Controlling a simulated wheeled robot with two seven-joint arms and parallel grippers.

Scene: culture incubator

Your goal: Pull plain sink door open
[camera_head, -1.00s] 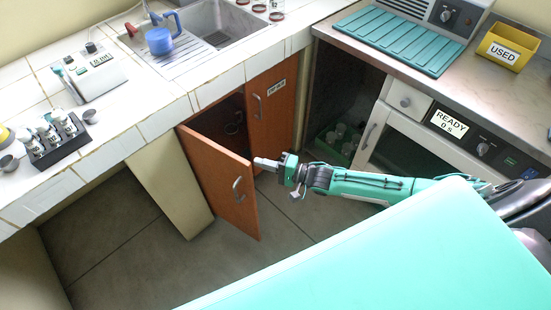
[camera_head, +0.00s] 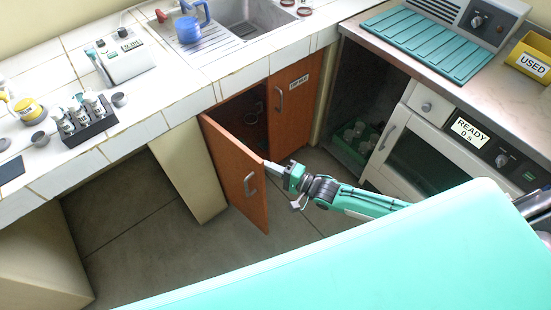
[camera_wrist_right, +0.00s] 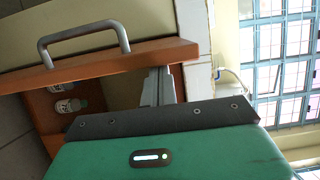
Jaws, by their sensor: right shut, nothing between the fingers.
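The plain sink door (camera_head: 237,165) is orange-brown with a grey bar handle (camera_head: 250,185) and stands partly open under the sink. It also shows in the right wrist view (camera_wrist_right: 110,66), with its handle (camera_wrist_right: 84,40) beyond the door edge. My right gripper (camera_head: 268,163) is shut and empty. Its fingers (camera_wrist_right: 157,88) are at the free edge of the door, near its top corner on the inner side; I cannot tell if they touch it. The second sink door (camera_head: 291,100), with a label, is closed. My left gripper is not in view.
A white incubator (camera_head: 408,150) reading READY stands at the right. A green crate (camera_head: 352,150) with bottles sits in the dark bay beside it. A pale panel (camera_head: 188,170) stands left of the open door. The floor (camera_head: 130,235) in front is clear.

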